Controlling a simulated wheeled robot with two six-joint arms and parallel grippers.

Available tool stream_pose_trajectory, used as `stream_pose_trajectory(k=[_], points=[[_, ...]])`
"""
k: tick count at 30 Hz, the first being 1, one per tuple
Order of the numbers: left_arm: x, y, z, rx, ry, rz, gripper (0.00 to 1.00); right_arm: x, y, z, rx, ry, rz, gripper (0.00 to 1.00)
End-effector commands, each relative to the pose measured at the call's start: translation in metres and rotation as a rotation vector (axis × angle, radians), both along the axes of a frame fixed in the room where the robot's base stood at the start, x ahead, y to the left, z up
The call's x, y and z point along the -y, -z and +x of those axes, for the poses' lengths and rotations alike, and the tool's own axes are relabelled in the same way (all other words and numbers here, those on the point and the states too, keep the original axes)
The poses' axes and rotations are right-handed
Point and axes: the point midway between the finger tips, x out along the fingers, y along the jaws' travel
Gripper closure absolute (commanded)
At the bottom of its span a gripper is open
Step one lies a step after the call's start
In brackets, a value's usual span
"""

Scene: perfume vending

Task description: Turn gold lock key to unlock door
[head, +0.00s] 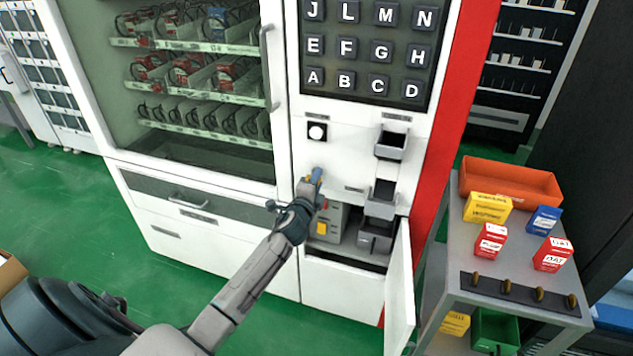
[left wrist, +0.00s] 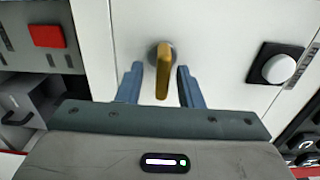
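The gold lock key (left wrist: 163,70) sticks out from a round grey lock on the white front of the machine in the left wrist view. My left gripper (left wrist: 160,85) is open, with one blue finger on each side of the key and a visible gap to both. In the head view my left gripper (head: 316,176) is up against the white panel and mostly hides the key. The tall glass-fronted door (head: 210,75) stands left of this panel and looks closed. My right gripper is in neither view.
A white button in a black frame (head: 317,131) sits above the lock. Below it, an open compartment holds a grey unit with a red button (left wrist: 46,36); its small white door (head: 400,290) swings out to the right. A cart (head: 515,270) with boxes stands further right.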

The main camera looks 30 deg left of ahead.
Motion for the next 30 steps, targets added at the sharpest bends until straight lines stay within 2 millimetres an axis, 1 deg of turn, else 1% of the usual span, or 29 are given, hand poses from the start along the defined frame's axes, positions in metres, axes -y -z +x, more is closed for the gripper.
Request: stream_pose_trajectory(k=[7,11,14,21,24,27,30], points=[[0.0,-0.001,0.0,0.001,0.0,-0.001,0.67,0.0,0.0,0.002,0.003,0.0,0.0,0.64],[0.002,0.0,-0.008,0.001,0.0,0.0,0.67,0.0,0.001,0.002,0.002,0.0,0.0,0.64],[0.005,0.001,-0.023,0.001,0.001,0.0,0.67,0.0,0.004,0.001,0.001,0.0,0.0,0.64],[0.017,0.003,-0.069,0.0,0.002,0.0,0.67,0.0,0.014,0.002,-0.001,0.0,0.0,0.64],[0.021,0.002,-0.085,0.0,0.001,0.0,0.67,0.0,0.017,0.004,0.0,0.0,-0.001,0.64],[0.023,0.001,-0.096,0.0,0.001,0.0,0.67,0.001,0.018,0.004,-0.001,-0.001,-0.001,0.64],[0.025,0.001,-0.103,0.0,0.0,0.0,0.67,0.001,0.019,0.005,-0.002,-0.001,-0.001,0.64]])
